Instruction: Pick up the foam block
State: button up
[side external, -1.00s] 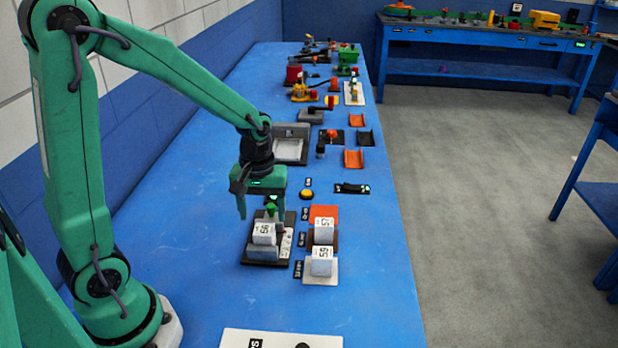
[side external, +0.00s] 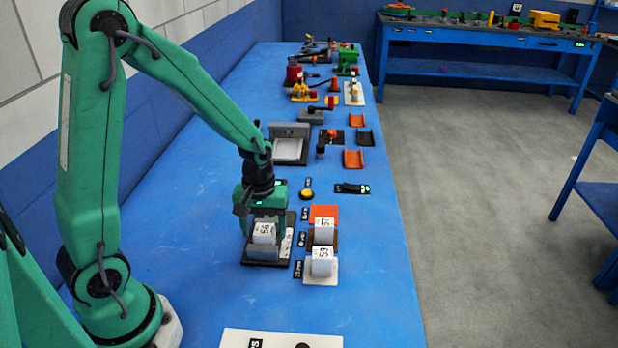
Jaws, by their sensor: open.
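Several white blocks with printed black numbers are in view, and I cannot tell from their look which is foam. One white block (side external: 264,232) sits on a grey piece on a dark base plate (side external: 252,262). My gripper (side external: 264,236) is open and low over that plate, pointing down, with one finger left of this block and one right. I cannot tell whether the fingers touch it. Two more white blocks stand to the right, one on a brown pad (side external: 324,231) and one on a pale pad (side external: 321,262). The gripper body hides the back of the plate.
An orange pad (side external: 323,211) lies behind the right-hand blocks. A yellow button (side external: 307,194) and a black bar (side external: 352,188) lie farther back. A grey tray (side external: 289,150) and several fixtures fill the far bench. The bench's right strip is clear.

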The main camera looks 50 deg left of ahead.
aim_at(264, 228)
jog(key=shift+f, duration=1.35)
jog(key=c, duration=1.2)
jog(key=shift+o, duration=0.2)
jog(key=shift+r, duration=0.15)
jog(key=shift+r, duration=4.9)
